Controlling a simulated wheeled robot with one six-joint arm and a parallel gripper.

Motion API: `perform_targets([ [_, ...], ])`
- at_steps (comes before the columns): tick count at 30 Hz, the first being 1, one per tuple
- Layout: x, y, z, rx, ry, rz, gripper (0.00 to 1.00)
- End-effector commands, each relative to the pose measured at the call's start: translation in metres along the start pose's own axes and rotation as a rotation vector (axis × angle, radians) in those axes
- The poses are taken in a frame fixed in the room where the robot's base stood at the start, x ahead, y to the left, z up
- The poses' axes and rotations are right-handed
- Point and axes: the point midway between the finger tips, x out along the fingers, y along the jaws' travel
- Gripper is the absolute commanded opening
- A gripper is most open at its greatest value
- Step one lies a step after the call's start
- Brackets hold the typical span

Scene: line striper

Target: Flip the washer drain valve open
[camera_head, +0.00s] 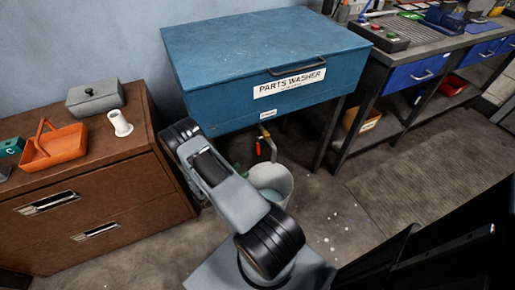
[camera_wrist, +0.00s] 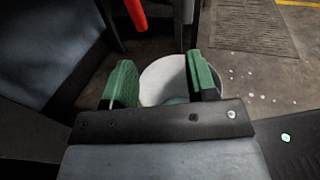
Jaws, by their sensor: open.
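The blue parts washer (camera_head: 265,60) stands against the wall in the head view. Under its front edge is the drain pipe (camera_head: 264,132) with a red valve handle (camera_head: 258,147) hanging down beside it. In the wrist view the red handle (camera_wrist: 136,14) shows at the top, left of centre, beyond my left fingertip. A grey pipe (camera_wrist: 188,12) comes down to its right. My gripper (camera_wrist: 160,62) has green fingers spread apart with nothing held between them. It is apart from the handle in the picture. In the head view my arm mostly hides the gripper.
A white bucket (camera_head: 272,180) stands on the floor below the drain; it also shows behind my fingers in the wrist view (camera_wrist: 162,75). A brown cabinet (camera_head: 90,200) stands left, a workbench (camera_head: 375,80) right. White spots mark the floor right of the bucket.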

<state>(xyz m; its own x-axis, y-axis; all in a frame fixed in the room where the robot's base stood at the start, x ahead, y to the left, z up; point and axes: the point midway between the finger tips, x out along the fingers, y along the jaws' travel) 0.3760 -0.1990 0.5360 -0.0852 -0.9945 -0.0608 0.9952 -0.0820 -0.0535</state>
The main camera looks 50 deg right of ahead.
Motion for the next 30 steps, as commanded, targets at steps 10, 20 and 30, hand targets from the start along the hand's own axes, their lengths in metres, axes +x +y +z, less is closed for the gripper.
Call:
perform_targets([
  [10,0.023,0.026,0.016,0.052,-0.065,0.087,0.52],
  [20,0.086,0.032,0.020,0.051,-0.064,0.087,0.52],
  [30,0.128,0.036,0.023,0.051,-0.063,0.089,0.52],
])
